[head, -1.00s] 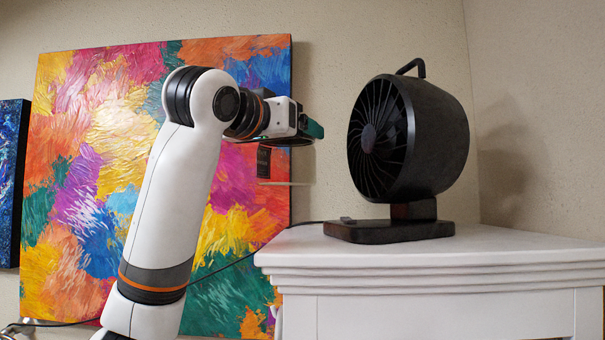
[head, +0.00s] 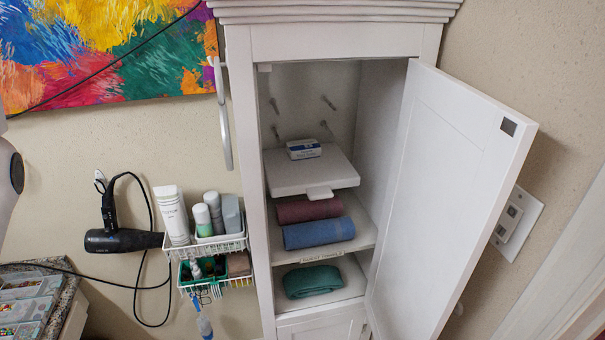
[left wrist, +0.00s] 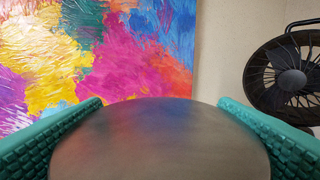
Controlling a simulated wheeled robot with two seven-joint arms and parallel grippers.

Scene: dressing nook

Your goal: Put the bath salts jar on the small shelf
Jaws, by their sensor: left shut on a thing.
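My left gripper (left wrist: 160,105) shows in the left wrist view as two teal ridged fingers, shut on a wide thing with a smooth, rounded grey-brown top. This looks like the lid of the bath salts jar (left wrist: 160,140); its body and label are hidden there. In the head view only a bit of my left arm shows at the left edge. An open white cabinet (head: 238,150) stands in the middle. Its upper inside shelf (head: 300,180) is a white board with a front tab, holding a small white-and-blue box (head: 303,149) and bare space. My right gripper is not in view.
The cabinet door (head: 450,180) stands open to the right. Rolled towels (head: 318,232) lie on lower shelves. A wire rack (head: 205,248) with bottles and a hair dryer (head: 122,241) hang left of the cabinet. A black fan (left wrist: 285,75) shows in the left wrist view.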

